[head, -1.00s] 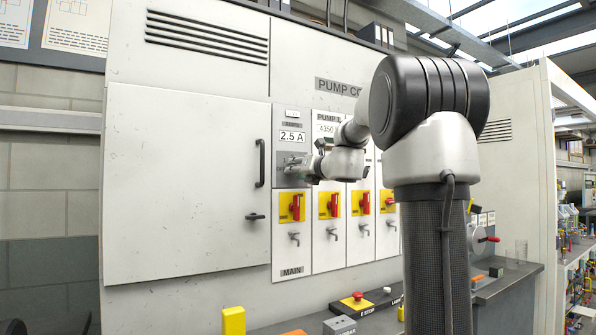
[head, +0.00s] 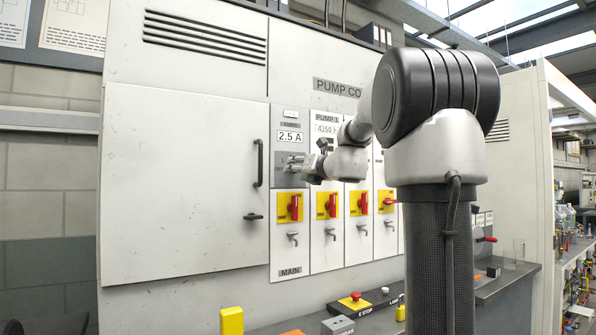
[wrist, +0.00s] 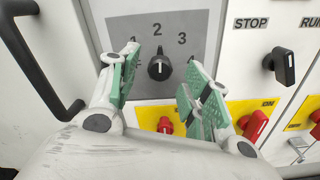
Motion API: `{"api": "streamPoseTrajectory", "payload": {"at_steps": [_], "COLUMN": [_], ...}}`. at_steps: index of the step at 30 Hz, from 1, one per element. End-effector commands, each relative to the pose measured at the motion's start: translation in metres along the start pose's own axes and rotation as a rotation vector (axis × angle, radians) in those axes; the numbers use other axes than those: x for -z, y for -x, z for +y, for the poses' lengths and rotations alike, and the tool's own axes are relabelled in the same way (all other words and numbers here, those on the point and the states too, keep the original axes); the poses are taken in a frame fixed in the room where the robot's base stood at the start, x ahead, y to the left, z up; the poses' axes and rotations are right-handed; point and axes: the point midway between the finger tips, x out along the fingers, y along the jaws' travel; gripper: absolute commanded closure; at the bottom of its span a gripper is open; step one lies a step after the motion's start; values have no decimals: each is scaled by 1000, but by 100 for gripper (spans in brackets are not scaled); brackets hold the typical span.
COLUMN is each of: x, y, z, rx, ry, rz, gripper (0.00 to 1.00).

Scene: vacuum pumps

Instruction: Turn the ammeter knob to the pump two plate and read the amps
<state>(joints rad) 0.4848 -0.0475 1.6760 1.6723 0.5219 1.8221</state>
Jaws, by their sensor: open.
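The ammeter knob (wrist: 160,67) is a black round knob on a grey plate (wrist: 190,20) marked 1, 2 and 3. Its white line stands nearly upright, roughly in line with the 2. In the head view, the ammeter display (head: 290,137) above the plate reads 2.5 A. My gripper (wrist: 161,76) is open, its green-padded fingers apart on either side of the knob in the wrist view. The knob shows clear between them and I see no contact. In the head view my gripper (head: 302,166) is in front of the grey plate and hides part of it.
A black door handle (wrist: 45,60) is close on the left in the wrist view. Red switches on yellow plates (head: 290,207) sit below the knob. A black STOP/RUN switch (wrist: 284,66) is to the right. A red emergency button (head: 355,296) stands on the bench below.

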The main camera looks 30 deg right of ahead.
Motion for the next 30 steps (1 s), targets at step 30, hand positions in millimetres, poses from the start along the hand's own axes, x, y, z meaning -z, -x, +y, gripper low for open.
{"api": "streamPoseTrajectory", "payload": {"at_steps": [30], "x": [0], "y": [60], "z": [0], "rx": [0], "ry": [0], "rz": [0], "gripper": [52]}}
